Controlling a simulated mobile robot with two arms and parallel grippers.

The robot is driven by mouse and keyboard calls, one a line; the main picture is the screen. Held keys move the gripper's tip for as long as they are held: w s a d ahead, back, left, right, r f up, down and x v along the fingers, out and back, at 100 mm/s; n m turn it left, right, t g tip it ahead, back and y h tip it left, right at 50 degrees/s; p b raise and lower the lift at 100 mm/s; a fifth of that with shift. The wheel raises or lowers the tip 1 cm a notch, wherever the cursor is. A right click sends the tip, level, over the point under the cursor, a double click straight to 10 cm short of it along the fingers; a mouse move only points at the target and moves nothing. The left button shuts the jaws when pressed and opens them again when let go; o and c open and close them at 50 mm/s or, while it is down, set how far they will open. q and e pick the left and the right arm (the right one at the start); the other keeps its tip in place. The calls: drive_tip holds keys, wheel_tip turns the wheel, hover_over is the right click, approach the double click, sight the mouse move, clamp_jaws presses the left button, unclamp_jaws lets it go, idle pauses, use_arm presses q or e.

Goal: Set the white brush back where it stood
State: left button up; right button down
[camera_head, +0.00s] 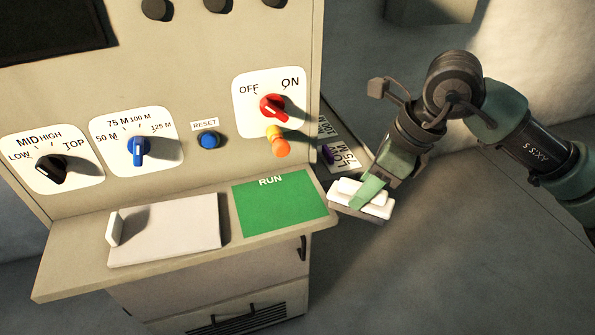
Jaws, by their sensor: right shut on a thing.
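The white brush (347,203) is in my right gripper (371,190), whose green fingers are shut on it. The brush is roughly level, just right of the console shelf's right end. The picture does not show clearly whether it touches anything below. My left gripper is not in view.
The console shelf (75,270) holds a pale plate (175,230) with a small upright block at its left edge, and a green RUN pad (280,203). Behind stand a red ON/OFF switch (273,107), an orange knob (279,143) and blue knobs. Labelled cards (344,160) lie right of the console.

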drive_tip(key=w+a+p, duration=0.1)
drive_tip(key=a, duration=0.2)
drive_tip(key=w+a+p, duration=0.1)
drive_tip(key=a, duration=0.2)
drive_tip(key=w+a+p, duration=0.1)
drive_tip(key=w+a, duration=0.1)
drive_tip(key=a, duration=0.1)
drive_tip(key=shift+a+r, duration=0.1)
drive_tip(key=shift+a, duration=0.2)
drive_tip(key=shift+w+a+p, duration=0.2)
drive_tip(key=shift+a+p, duration=0.25)
drive_tip(key=shift+a, duration=0.15)
drive_tip(key=shift+w+a+f+p, duration=0.25)
drive_tip(key=shift+a+f+p, duration=0.1)
drive_tip(key=shift+a+p, duration=0.2)
drive_tip(key=shift+w+a+f+p, duration=0.2)
drive_tip(key=shift+a+f+p, duration=0.2)
drive_tip(key=shift+a, duration=0.1)
drive_tip(key=shift+f, duration=0.1)
drive_tip(key=shift+d, duration=0.15)
drive_tip(key=shift+f+b, duration=0.15)
drive_tip(key=shift+b, duration=0.2)
drive_tip(key=c, duration=0.8)
unclamp_jaws()
